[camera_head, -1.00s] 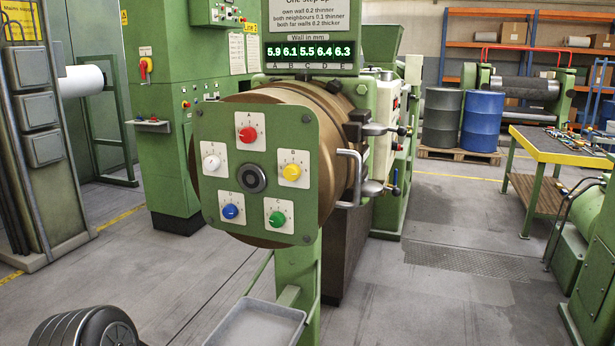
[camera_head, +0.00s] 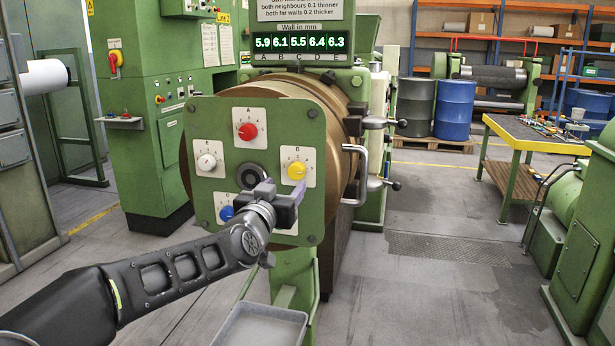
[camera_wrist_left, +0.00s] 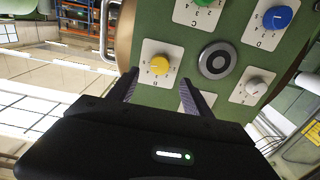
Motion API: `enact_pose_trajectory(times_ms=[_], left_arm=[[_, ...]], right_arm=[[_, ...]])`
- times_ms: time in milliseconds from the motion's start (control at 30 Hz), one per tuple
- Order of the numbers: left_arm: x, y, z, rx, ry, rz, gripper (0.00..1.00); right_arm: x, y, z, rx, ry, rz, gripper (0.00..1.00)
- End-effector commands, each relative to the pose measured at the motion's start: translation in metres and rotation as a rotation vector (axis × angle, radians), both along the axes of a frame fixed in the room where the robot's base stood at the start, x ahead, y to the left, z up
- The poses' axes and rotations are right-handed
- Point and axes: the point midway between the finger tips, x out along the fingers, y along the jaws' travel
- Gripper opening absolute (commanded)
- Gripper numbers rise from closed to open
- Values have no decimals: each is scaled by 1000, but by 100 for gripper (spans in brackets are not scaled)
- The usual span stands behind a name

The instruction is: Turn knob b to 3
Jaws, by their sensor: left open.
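Knob B is the yellow knob (camera_head: 297,170) on a white dial plate at the right of the green panel (camera_head: 205,125). It also shows in the left wrist view (camera_wrist_left: 160,66), ahead of the fingertips and between their lines. Its dial setting is too small to read surely. My left gripper (camera_head: 284,192) is open and empty, just in front of the panel and slightly below knob B; I see no contact with the knob. The red knob A (camera_head: 247,131) and the white knob (camera_head: 206,162) are clear.
A display (camera_head: 300,46) above reads 5.9, 6.1, 5.5, 6.4, 6.3 over A to E. A bent metal handle (camera_head: 356,175) stands right of the panel. A grey tray (camera_head: 262,328) sits below. A dark round hub (camera_head: 251,176) is at the panel's middle.

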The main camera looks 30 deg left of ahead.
Motion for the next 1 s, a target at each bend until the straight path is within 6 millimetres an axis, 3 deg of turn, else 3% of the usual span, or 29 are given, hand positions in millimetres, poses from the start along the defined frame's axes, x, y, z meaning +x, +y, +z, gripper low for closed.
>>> enact_pose_trajectory(times_ms=[367, 800, 1000], left_arm=[[5, 1, -1, 1, 1, -1, 58], [61, 20, -1, 2, 4, -1, 58], [74, 25, -1, 1, 1, -2, 58]], right_arm=[[0, 0, 0, 0, 0, 0, 36], [0, 0, -1, 0, 0, 0, 36], [0, 0, -1, 0, 0, 0, 36]])
